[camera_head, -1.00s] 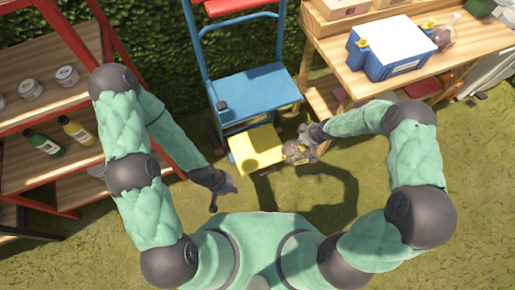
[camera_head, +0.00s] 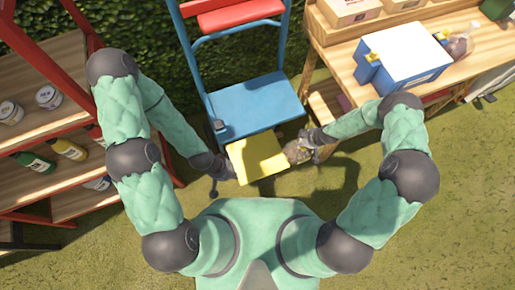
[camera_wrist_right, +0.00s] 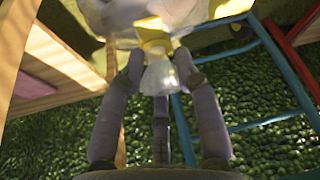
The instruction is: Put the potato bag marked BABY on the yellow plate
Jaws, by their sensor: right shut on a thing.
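The yellow plate (camera_head: 257,160) lies low in front of the blue cart in the head view. My right gripper (camera_head: 305,146) is shut on a potato bag (camera_head: 296,153), just right of the plate's edge. In the right wrist view my right gripper (camera_wrist_right: 160,68) pinches the bag's clear gathered neck (camera_wrist_right: 159,78), with a yellow tag beside it; the bag's body (camera_wrist_right: 110,15) is at the top edge. The bag's marking is not readable. My left gripper (camera_head: 224,170) is left of the plate, small and dark; its fingers are unclear.
The blue cart (camera_head: 256,104) stands behind the plate. On the wooden table (camera_head: 350,84) at right are a blue-white box (camera_head: 405,58) and another bag (camera_head: 459,47). A red-framed shelf with bottles (camera_head: 67,149) is at left. Grass is open at lower right.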

